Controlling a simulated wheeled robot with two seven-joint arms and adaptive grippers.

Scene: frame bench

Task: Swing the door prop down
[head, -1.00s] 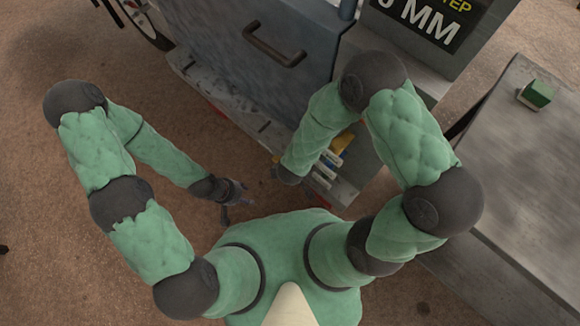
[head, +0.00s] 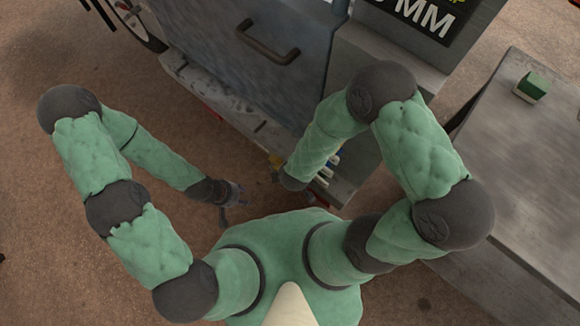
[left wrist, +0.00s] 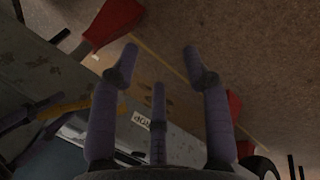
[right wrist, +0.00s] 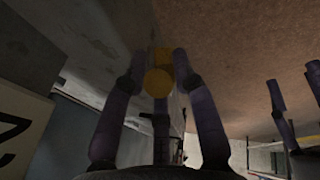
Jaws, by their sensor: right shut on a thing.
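A yellow round-ended bar (right wrist: 158,82), which looks like the door prop, is between the fingers of my right gripper (right wrist: 158,68) in the right wrist view. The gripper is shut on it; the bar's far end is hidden. The blue-grey door (head: 225,70) with a dark handle (head: 267,42) is at the top of the head view.
A grey bench (head: 510,170) with a green block (head: 531,87) stands at the right. A black sign (head: 415,12) is on the machine's grey housing. Red feet (left wrist: 112,22) show under the machine in the left wrist view. Brown floor is clear at the left.

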